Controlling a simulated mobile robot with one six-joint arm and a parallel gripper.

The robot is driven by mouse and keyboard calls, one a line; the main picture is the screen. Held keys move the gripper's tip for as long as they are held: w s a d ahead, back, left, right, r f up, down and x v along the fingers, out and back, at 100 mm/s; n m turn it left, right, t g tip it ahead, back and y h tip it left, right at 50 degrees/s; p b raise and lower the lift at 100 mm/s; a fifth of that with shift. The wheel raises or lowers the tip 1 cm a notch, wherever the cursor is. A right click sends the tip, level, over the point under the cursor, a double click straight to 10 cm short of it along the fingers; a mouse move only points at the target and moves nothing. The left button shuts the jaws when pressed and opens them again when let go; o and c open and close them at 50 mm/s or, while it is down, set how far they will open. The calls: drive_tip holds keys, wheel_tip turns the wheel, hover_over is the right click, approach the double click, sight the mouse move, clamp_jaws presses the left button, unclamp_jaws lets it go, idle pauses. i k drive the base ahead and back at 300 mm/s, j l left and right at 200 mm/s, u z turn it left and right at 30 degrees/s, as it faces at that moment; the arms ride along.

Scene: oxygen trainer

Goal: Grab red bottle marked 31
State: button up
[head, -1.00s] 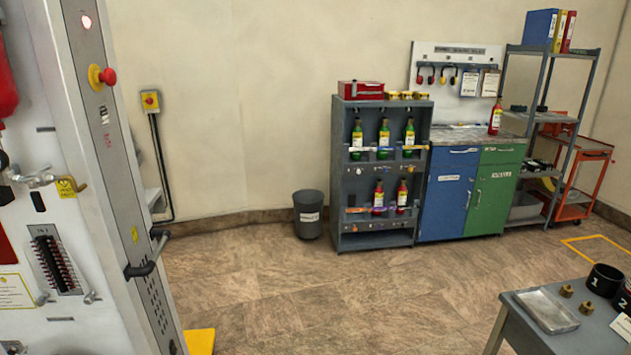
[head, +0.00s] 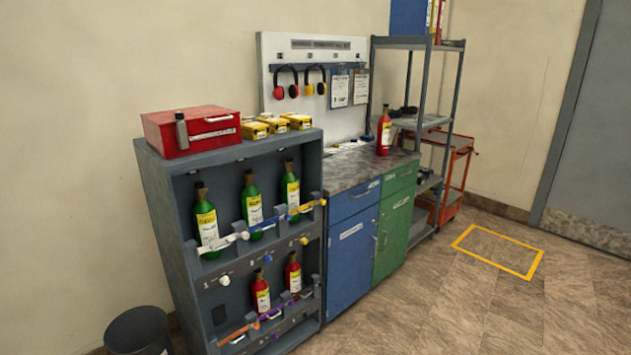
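Three red bottles show in the head view. One red bottle (head: 384,131) stands upright on the counter of the blue and green cabinet. Two more, a left red bottle (head: 261,291) and a right red bottle (head: 293,272), stand on the lower shelf of the grey rack, behind a bar. My gripper is not in view.
The grey rack (head: 168,226) holds several green bottles on its upper shelf, with a red toolbox (head: 192,130) on top. A dark bin (head: 138,331) stands at the lower left. The floor (head: 440,310) before the cabinet (head: 352,257) is clear, with a yellow outline (head: 498,250) to the right.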

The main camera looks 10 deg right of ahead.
sight(384, 125)
drive_tip(key=i+l+z, duration=0.45)
drive_tip(key=i, duration=0.5)
drive_tip(key=i+z, duration=0.45)
drive_tip(key=i, duration=0.55)
drive_tip(key=i+j+z, duration=0.25)
drive_tip(key=i+z, duration=0.25)
drive_tip(key=i, duration=0.45)
